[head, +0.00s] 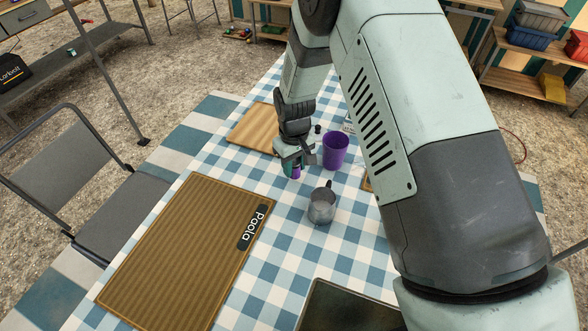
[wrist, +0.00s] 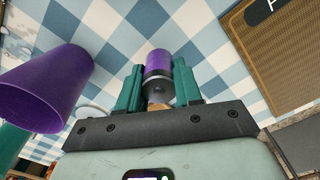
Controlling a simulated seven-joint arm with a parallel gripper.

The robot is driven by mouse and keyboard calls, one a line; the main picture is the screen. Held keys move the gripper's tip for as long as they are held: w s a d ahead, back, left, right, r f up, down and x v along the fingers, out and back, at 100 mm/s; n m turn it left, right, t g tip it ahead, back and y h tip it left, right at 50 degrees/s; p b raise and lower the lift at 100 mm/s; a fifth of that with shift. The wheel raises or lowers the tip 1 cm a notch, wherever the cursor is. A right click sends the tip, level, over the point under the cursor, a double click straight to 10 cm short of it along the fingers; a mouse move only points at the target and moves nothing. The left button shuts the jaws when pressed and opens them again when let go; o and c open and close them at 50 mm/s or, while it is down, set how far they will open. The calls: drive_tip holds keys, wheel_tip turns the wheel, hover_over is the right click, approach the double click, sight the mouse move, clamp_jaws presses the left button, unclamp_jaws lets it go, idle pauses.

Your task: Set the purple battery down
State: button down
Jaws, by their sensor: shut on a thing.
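The purple battery (wrist: 159,62) is a small cylinder with a purple body and a dark band and silver end towards my wrist. My gripper (wrist: 158,88) is shut on it, with a teal finger on each side. In the head view my gripper (head: 294,163) is over the blue-and-white checked cloth (head: 262,262), and only a bit of the purple battery (head: 296,173) shows below the fingers. I cannot tell whether the battery touches the cloth.
A purple cup (head: 336,148) stands close right of my gripper. A grey metal mug (head: 321,207) stands nearer the camera. A brown ribbed mat (head: 180,245) marked "Paola" lies left, a wooden board (head: 252,127) behind. A dark panel (head: 350,308) lies in front.

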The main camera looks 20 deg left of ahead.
drive_tip(key=shift+f, duration=1.1)
drive_tip(key=shift+f, duration=0.15)
drive_tip(key=c, duration=0.8)
unclamp_jaws()
drive_tip(key=shift+o, duration=0.2)
wheel_tip(320, 180, up, 12)
drive_tip(key=shift+r, duration=0.2)
